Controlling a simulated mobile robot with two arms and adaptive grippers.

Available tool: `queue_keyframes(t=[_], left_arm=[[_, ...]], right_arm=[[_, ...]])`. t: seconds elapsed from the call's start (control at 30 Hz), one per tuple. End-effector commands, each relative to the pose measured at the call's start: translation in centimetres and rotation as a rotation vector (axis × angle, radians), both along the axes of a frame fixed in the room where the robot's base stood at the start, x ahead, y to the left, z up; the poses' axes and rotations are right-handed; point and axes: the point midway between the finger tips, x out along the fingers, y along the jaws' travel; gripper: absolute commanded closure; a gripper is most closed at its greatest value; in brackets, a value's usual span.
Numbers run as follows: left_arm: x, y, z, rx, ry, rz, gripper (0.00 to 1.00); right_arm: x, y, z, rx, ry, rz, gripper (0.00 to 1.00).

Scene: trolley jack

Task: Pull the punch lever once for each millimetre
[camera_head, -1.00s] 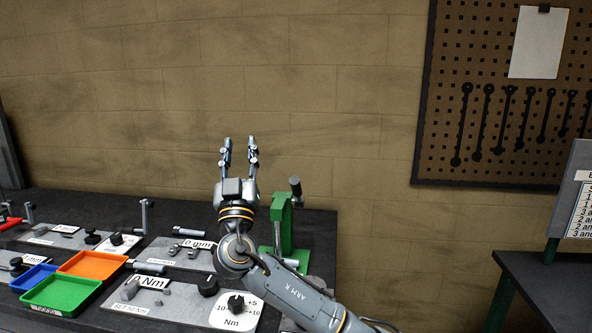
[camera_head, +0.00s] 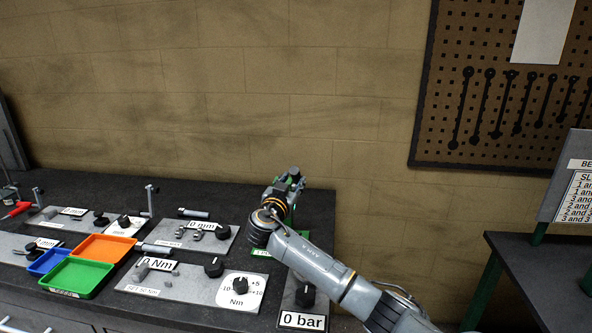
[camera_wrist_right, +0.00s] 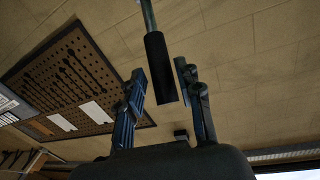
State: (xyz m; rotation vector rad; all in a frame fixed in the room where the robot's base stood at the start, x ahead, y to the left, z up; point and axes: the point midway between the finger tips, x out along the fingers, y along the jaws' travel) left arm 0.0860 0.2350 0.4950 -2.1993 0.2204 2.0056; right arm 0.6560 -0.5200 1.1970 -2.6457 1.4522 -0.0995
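My right gripper (camera_head: 290,181) is at the green punch press (camera_head: 258,252) at the back right of the bench and hides most of it. In the right wrist view my right gripper (camera_wrist_right: 163,88) has its two fingers apart. The black grip of the punch lever (camera_wrist_right: 158,62) hangs between the fingers in that picture, with a gap on each side. I cannot tell how deep it sits between them. A "0 mm" label (camera_head: 202,225) stands on a plate left of the press. My left gripper is not in view.
Several plates with knobs and labels cover the bench (camera_head: 100,185). Orange (camera_head: 104,248), green (camera_head: 76,277) and blue (camera_head: 49,262) trays stand at the left. A "0 bar" panel (camera_head: 302,320) is at the front right. A pegboard (camera_head: 480,150) hangs on the wall.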

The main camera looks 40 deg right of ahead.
Motion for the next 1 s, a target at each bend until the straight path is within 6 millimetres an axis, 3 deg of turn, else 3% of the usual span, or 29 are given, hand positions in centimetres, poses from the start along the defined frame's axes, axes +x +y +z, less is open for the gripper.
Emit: queue_keyframes(t=[0.1, 0.3, 0.67, 0.83, 1.0], left_arm=[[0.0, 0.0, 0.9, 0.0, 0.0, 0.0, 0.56], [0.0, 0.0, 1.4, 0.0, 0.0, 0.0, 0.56], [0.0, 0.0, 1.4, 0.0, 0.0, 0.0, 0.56], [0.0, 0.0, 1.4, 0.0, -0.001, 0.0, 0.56], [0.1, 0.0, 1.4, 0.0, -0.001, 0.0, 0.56]], right_arm=[[0.9, -1.6, 0.3, -0.002, 0.001, -0.003, 0.65], [1.9, -3.0, 0.1, 0.0, 0.0, 0.0, 0.65], [2.1, -3.3, 0.0, 0.0, -0.001, 0.001, 0.65], [2.1, -3.3, 0.0, 0.0, -0.001, 0.001, 0.99], [2.1, -3.2, 0.0, 0.0, -0.001, 0.001, 1.0]])
